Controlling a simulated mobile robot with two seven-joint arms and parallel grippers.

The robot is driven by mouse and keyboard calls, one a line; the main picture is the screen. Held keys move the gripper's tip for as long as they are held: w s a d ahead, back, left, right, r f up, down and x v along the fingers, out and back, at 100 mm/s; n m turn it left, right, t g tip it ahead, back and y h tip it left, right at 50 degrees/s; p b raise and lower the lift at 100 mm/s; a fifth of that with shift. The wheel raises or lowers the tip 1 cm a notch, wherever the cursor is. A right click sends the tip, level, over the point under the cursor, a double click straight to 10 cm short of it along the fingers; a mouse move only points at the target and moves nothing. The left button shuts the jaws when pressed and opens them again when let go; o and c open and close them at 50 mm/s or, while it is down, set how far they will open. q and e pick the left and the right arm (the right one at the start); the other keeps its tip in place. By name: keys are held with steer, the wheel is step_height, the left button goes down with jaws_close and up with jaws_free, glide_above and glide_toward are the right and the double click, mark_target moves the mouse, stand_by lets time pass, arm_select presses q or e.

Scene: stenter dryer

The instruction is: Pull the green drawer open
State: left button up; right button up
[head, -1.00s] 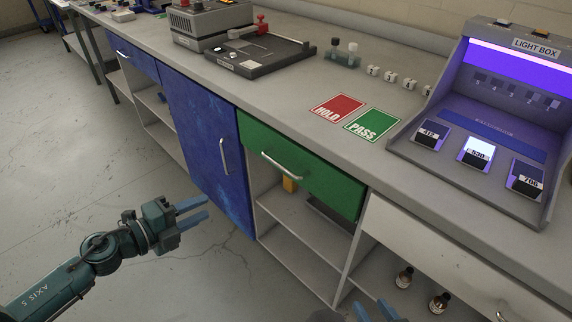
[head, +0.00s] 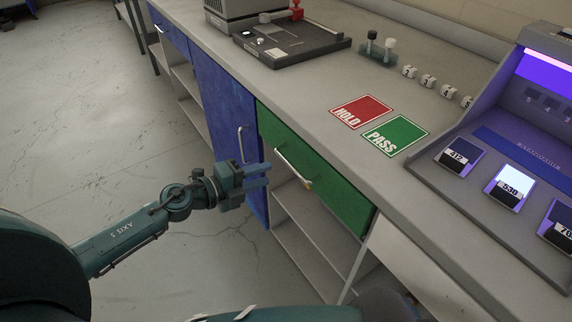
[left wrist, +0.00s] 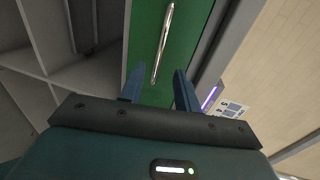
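The green drawer (head: 330,190) is under the countertop, its front looking flush with the cabinet. A silver bar handle (head: 293,168) is on its front. My left gripper (head: 268,174) is open and empty, just left of the handle in the head view and apart from it. In the left wrist view, the two blue fingers (left wrist: 157,88) are spread, with the drawer front (left wrist: 145,40) and the handle (left wrist: 162,45) ahead, roughly in line with the gap between them. My right gripper does not show; part of my arm shows at the bottom of the head view.
A blue cabinet door (head: 222,125) with its own handle stands left of the drawer. Open shelves (head: 305,240) are below it. The countertop holds HOLD (head: 361,111) and PASS (head: 395,135) cards, a light box (head: 500,190) and a black device (head: 290,45). The floor at left is clear.

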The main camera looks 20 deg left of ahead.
mark_target(289, 166)
arm_select(q)
steer(key=x, duration=0.7)
steer(key=shift+w+d, duration=0.15)
steer(key=shift+w, duration=0.1)
steer(key=shift+c, duration=0.4)
jaws_close()
